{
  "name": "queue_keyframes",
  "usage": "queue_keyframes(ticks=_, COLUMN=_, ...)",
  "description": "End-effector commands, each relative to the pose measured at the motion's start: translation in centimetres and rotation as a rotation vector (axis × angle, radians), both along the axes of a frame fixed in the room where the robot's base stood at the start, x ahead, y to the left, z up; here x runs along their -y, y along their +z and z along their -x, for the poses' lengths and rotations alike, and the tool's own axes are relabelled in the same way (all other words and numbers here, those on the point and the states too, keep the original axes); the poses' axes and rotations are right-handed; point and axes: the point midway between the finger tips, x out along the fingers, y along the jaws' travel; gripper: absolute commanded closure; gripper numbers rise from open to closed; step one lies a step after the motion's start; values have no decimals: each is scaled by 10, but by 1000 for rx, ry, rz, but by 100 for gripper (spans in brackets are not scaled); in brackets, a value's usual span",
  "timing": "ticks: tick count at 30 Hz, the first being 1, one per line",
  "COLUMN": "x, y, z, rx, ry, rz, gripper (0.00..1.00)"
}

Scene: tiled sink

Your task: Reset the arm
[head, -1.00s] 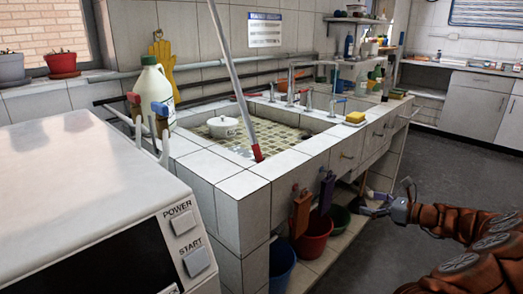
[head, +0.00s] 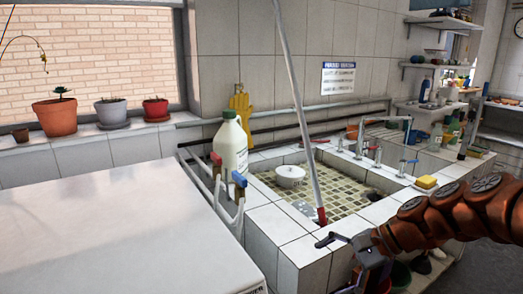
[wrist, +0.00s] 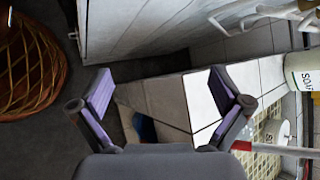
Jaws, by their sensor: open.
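My arm (head: 440,215) is orange and ribbed and reaches in from the right in the head view. My gripper (head: 340,243) is at its end, in front of the sink's near corner. In the wrist view my gripper (wrist: 163,90) has its two purple-padded fingers spread wide apart, with nothing between them. The tiled sink counter (wrist: 205,100) lies beyond the fingers, and I cannot tell whether anything touches it.
A tiled sink (head: 300,250) holds a white lidded pot (head: 290,176) and a leaning pole (head: 300,110). A white bottle (head: 231,150) stands at its left, near a white appliance (head: 100,235). A wicker basket (wrist: 30,60) shows in the wrist view.

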Motion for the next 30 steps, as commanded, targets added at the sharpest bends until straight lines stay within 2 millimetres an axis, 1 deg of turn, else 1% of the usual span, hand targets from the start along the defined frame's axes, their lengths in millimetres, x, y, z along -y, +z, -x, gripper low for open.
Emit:
queue_keyframes(ticks=1, x=-12, y=17, z=17, rx=21, ry=68, rz=51, gripper=0)
queue_keyframes(ticks=4, x=-27, y=27, z=50, rx=54, ry=195, rz=147, gripper=0)
queue_keyframes(ticks=7, x=-35, y=35, z=82, rx=85, ry=317, rz=241, gripper=0)
queue_keyframes(ticks=11, x=-37, y=45, z=124, rx=118, ry=472, rz=358, gripper=0)
queue_keyframes(ticks=16, x=-26, y=58, z=175, rx=150, ry=660, rz=508, gripper=0)
queue_keyframes(ticks=21, x=-3, y=72, z=220, rx=166, ry=829, rz=642, gripper=0)
queue_keyframes(ticks=24, x=12, y=79, z=240, rx=169, ry=906, rz=705, gripper=0)
queue_keyframes(ticks=27, x=22, y=82, z=255, rx=166, ry=962, rz=746, gripper=0)
queue_keyframes(ticks=30, x=29, y=84, z=263, rx=164, ry=994, rz=771, gripper=0)
